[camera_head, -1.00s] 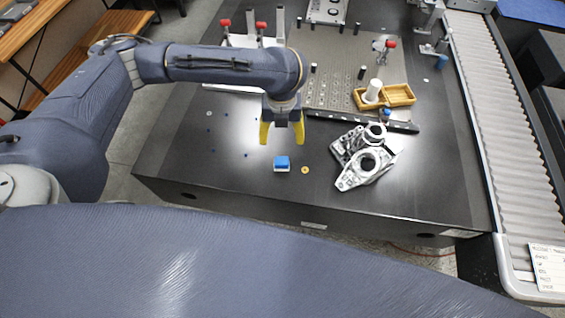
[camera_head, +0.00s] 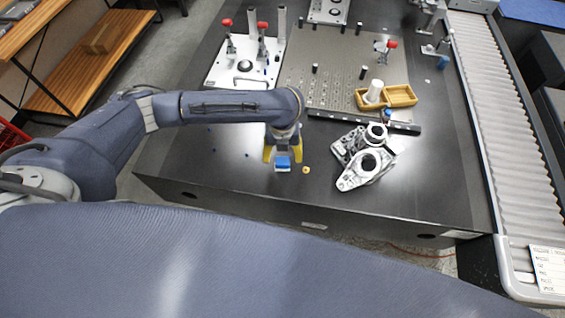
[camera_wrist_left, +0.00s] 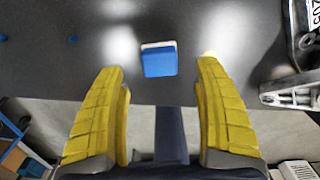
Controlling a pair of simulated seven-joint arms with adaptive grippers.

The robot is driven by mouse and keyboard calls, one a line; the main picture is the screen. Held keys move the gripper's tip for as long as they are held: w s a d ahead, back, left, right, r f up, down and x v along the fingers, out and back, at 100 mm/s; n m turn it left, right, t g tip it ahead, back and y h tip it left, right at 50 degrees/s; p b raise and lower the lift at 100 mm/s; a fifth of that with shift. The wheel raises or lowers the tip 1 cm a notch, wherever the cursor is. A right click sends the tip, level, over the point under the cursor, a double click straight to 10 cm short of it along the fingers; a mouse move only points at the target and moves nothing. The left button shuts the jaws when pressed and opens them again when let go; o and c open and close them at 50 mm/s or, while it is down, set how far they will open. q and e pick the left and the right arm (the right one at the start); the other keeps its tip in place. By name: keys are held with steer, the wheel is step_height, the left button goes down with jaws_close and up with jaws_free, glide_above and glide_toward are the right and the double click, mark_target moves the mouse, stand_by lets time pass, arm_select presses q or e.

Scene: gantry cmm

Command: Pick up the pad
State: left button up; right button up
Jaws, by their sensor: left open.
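The pad (camera_head: 282,165) is a small blue block with a white lower layer, lying on the dark table near its front edge. It also shows in the left wrist view (camera_wrist_left: 159,60), beyond and between the two yellow fingers. My left gripper (camera_head: 283,157) is open and directly over the pad in the head view, with a yellow finger to either side of it. In the left wrist view my left gripper (camera_wrist_left: 162,75) has nothing between its fingers at the tips' level except the pad ahead. I cannot tell whether a finger touches it. My right gripper is not in view.
A grey metal casting (camera_head: 362,158) sits to the right of the pad. A wooden tray (camera_head: 399,95) with a white cylinder (camera_head: 375,91) and a perforated plate (camera_head: 335,60) are behind. A roller conveyor (camera_head: 490,120) runs along the right.

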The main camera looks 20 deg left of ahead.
mark_target(282, 161)
arm_select(q)
steer(key=shift+f, duration=2.45)
steer(key=shift+c, duration=0.2)
steer(key=c, duration=1.2)
